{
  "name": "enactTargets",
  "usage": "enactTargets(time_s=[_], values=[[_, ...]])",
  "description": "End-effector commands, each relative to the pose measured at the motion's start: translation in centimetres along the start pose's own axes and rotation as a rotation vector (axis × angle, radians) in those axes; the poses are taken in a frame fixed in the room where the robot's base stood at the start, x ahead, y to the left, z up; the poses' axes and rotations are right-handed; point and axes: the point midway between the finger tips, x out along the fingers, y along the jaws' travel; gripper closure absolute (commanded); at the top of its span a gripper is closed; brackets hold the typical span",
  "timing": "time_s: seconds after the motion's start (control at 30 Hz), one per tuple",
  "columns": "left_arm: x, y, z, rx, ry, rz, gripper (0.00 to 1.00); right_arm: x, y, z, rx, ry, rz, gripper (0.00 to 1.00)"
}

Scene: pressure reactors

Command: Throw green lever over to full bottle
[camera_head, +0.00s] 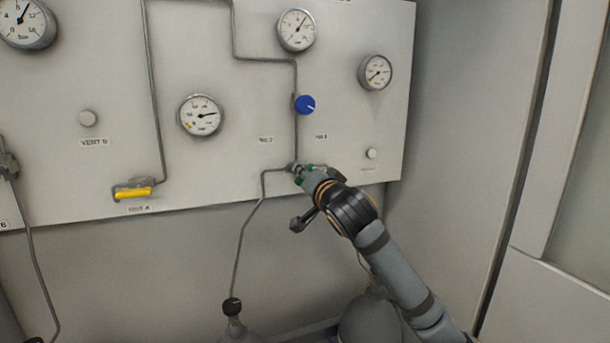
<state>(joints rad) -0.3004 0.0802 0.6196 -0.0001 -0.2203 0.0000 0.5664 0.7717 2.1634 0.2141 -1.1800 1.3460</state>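The green lever (299,181) sits at a pipe junction low on the panel, under the labels NO.2 and NO.1. Only small green parts show on either side of my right gripper (304,174). The gripper reaches in from the lower right and covers most of the lever, so its angle is hard to read. The fingertips are at the lever, but whether they are closed on it is hidden. A gas bottle (236,329) stands below left, joined by a pipe to the junction. A second bottle (366,322) stands below right, partly behind my arm. My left gripper is out of view.
The panel (230,165) carries a blue knob (305,105) above the lever and a yellow lever (133,192) at left. Round gauges include one at centre (201,115) and one at right (375,72). A cabinet wall (470,150) stands right of the panel.

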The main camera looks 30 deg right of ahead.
Motion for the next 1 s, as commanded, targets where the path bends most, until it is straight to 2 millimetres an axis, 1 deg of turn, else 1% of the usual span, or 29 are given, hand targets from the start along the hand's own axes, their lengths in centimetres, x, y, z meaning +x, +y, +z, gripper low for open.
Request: enactTargets(time_s=[0.03,0.1,0.13,0.4,0.57,0.77,1.0], values=[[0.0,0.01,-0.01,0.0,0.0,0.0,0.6,-0.01,-0.01,-0.01,0.0,0.0,0.0,0.88],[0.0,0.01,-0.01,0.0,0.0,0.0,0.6,-0.01,-0.01,-0.01,0.0,0.0,0.0,0.98],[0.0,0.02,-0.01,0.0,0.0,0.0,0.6,-0.01,-0.01,-0.02,0.0,0.0,0.0,1.0],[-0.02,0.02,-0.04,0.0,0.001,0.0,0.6,-0.02,-0.01,-0.02,-0.004,0.0,0.0,1.0],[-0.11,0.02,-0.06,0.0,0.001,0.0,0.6,-0.02,-0.02,-0.03,-0.039,0.0,0.001,1.0],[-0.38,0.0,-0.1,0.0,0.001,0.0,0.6,-0.01,0.0,-0.05,-0.151,-0.001,0.002,1.0],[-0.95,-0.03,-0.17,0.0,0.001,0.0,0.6,-0.01,-0.03,-0.11,-0.365,-0.001,0.001,1.0]])
